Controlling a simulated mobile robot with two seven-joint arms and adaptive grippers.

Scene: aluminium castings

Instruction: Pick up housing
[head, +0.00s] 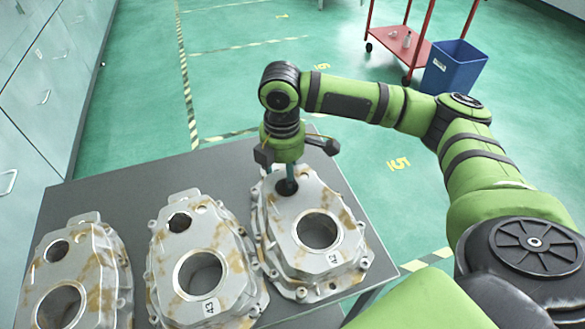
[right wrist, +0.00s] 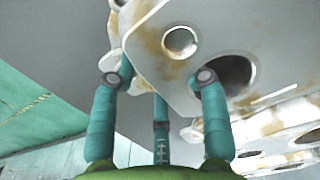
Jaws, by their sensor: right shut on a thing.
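Three silver castings with brown stains, the housings, are in the head view: a left one (head: 105,262), a middle one (head: 226,252) and a right one (head: 288,226). Each has a large and a small round opening. My right gripper (head: 287,184) is shut on the far end of the right housing, by its small opening. In the right wrist view, teal fingers (right wrist: 163,85) meet the pale, stained body of this housing (right wrist: 165,70); the exact contact is partly hidden. I cannot tell whether it is clear of the table. My left gripper is out of view.
The grey table (head: 150,180) carries the housings close together, with bare room at its far side. Grey cabinets (head: 45,75) stand at the left. A red trolley (head: 400,45) and a blue bin (head: 453,68) stand on the green floor at the back right.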

